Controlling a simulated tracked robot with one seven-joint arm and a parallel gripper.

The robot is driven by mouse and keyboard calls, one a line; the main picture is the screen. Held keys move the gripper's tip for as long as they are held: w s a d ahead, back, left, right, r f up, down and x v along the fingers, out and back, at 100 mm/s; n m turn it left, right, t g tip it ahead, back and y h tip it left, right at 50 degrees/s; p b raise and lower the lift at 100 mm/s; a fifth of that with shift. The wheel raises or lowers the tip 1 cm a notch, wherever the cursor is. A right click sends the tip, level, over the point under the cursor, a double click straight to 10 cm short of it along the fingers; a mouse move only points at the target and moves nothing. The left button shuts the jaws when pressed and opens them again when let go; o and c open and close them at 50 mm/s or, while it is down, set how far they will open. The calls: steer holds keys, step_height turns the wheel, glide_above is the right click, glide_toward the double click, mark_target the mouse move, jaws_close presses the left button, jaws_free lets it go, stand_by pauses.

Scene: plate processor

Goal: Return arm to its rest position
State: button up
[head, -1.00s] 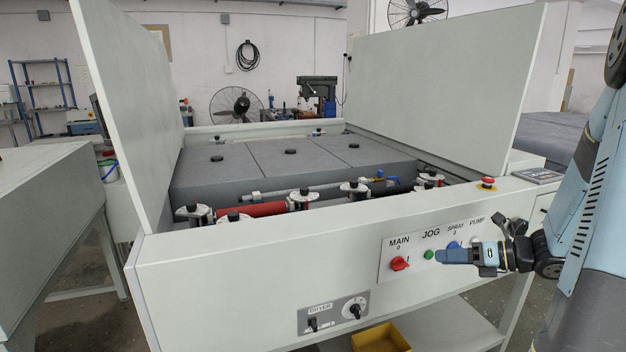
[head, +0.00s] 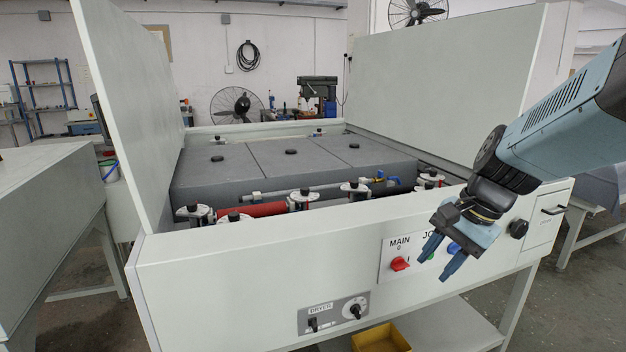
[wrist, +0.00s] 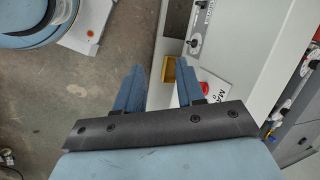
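My gripper (head: 441,262) hangs in front of the right part of the plate processor's front panel (head: 240,265) in the head view, with its fingers pointing down and left. Its two fingers are apart with nothing between them. It hides part of the control plate, including some of the labels right of MAIN. In the wrist view my gripper (wrist: 157,85) also shows its two blue fingers spread and empty, with grey floor and the machine's edge beyond. My arm comes in from the right edge of the head view.
The red MAIN knob (head: 400,264) and blue button (head: 453,248) are close to the fingers. The dryer panel (head: 333,312) is lower on the front. A yellow bin (head: 381,338) sits below. A raised side panel (head: 450,85) stands behind my gripper. Open floor lies at the right.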

steer(key=s+d+r+n+t+h, duration=0.1)
steer(key=s+r+n+t+h, duration=0.2)
steer(key=s+r+n, duration=0.2)
steer(key=r+n, duration=0.2)
steer(key=n, duration=0.2)
steer(key=shift+n+t+h, duration=0.3)
steer(key=shift+t+h, duration=0.1)
steer(key=shift+s+d, duration=0.1)
stand_by(1.3)
